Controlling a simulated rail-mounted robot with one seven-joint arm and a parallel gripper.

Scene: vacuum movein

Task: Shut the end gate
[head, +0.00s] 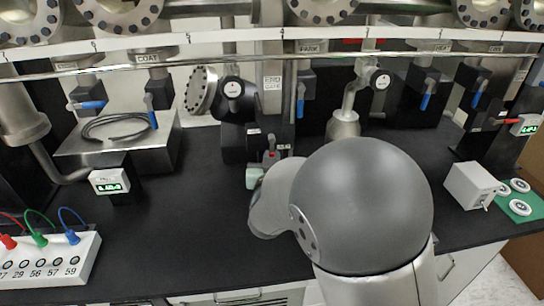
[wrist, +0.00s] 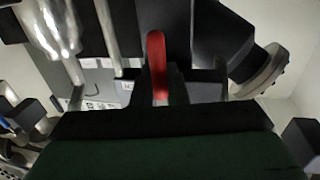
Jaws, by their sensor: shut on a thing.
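My gripper (wrist: 165,90) is shut on this handle. In the head view my own grey arm hides most of the gripper and the bench in front of the gate.
Blue-handled valves stand on both sides, including the COAT valve (head: 152,102) at left. A metal box with a coiled cable (head: 115,127) is at left, near a green-lit display (head: 109,181). A white box (head: 472,186) is at right. The left-middle bench (head: 180,220) is clear.

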